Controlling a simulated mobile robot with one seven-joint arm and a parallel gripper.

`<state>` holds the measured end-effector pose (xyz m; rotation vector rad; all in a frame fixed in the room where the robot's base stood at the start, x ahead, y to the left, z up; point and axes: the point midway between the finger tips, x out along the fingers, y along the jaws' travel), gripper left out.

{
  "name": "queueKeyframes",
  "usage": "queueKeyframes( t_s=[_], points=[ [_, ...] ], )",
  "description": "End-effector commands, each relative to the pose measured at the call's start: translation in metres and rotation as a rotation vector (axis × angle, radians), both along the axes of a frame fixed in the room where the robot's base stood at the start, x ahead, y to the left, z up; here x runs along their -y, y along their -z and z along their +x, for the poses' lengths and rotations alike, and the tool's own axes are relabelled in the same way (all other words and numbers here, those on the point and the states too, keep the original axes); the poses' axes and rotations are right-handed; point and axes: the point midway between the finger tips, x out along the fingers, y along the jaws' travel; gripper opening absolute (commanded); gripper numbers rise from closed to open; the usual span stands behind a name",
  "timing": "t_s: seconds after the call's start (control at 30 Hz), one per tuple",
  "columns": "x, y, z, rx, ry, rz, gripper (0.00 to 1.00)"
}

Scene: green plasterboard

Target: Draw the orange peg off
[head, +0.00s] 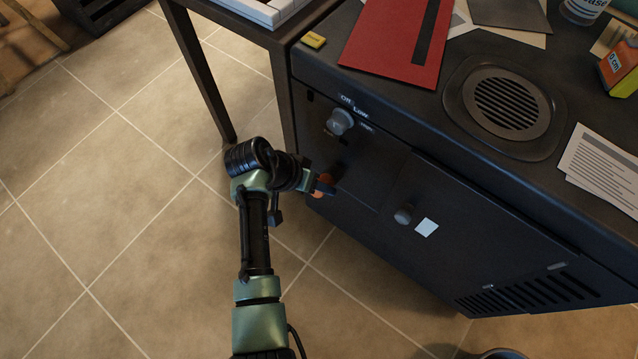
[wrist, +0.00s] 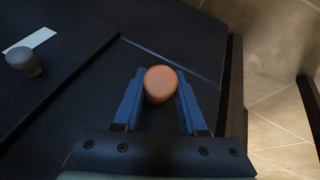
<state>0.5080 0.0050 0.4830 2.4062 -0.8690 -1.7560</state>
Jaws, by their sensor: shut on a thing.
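The orange peg (wrist: 160,82) shows its round end between my gripper's two blue fingers in the wrist view. My gripper (wrist: 160,92) is shut on it, one finger on each side. In the head view the orange peg (head: 321,187) is partly hidden by my gripper (head: 325,185), at the left part of the dark cabinet's front face (head: 385,235). Whether the peg still sits in the cabinet face cannot be told, as its far end is hidden.
A round knob (head: 340,121) sits above my gripper. A dark table leg (head: 200,75) stands close by. The tiled floor (head: 110,220) at left is clear.

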Motion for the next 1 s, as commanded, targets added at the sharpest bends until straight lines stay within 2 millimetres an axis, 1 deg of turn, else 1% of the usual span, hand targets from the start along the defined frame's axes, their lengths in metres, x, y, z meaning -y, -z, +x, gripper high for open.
queueKeyframes(
  t_s=[0.27,1.0],
  points=[
    [-0.002,-0.003,-0.002,0.0,-0.001,-0.001,0.0],
    [-0.018,-0.016,-0.024,0.0,-0.001,-0.001,0.0]
  ],
)
